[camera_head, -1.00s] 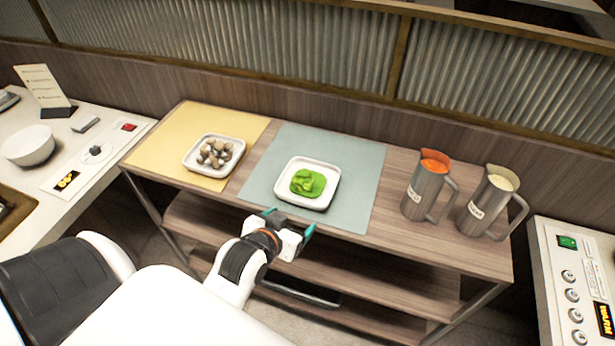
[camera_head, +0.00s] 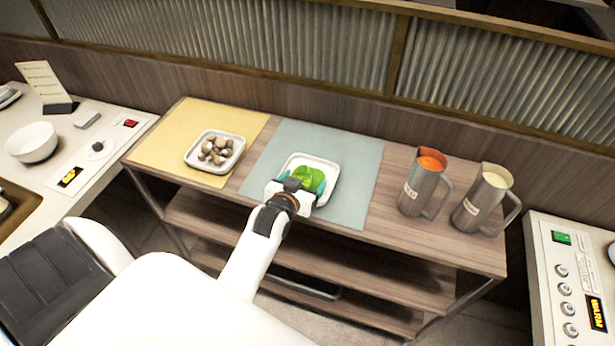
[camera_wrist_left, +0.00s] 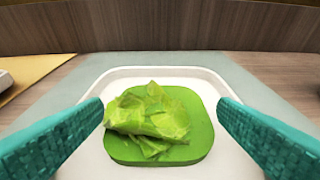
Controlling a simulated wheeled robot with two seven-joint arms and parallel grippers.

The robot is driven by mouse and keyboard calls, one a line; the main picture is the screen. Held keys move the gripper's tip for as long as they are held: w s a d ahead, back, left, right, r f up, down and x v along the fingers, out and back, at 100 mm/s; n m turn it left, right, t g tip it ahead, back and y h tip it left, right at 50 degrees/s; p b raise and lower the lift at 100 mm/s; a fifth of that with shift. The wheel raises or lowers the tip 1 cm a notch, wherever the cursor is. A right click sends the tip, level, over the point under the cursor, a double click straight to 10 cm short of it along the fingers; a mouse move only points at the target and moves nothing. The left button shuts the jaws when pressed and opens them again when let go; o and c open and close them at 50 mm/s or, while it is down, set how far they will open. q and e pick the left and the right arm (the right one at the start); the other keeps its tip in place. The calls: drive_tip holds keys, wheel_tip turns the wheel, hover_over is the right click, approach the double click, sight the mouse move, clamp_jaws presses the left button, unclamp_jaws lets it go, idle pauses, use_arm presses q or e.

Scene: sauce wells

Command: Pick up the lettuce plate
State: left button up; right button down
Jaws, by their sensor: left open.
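The lettuce plate (camera_head: 324,164) is a white square dish with green lettuce (camera_head: 310,177) on it, lying on a blue-grey mat (camera_head: 352,196). In the left wrist view the plate (camera_wrist_left: 198,78) fills the middle, and the lettuce (camera_wrist_left: 150,118) sits on a green square base. My left gripper (camera_head: 303,182) is over the near part of the plate, with its teal fingers apart. In the left wrist view the left gripper (camera_wrist_left: 160,135) is open, a finger on each side of the lettuce. I cannot tell whether the fingers touch the plate. My right gripper is not in view.
A white plate of mushrooms (camera_head: 194,158) is on a yellow mat (camera_head: 165,140) to the left. Two metal jugs stand at the right, one with orange sauce (camera_head: 421,190) and one with cream sauce (camera_head: 482,205). A ribbed partition (camera_head: 270,50) rises behind the shelf.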

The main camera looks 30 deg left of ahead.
use_arm(q)
drive_tip(key=shift+x, duration=1.05)
drive_tip(key=c, duration=0.9)
drive_tip(key=shift+r, duration=0.15)
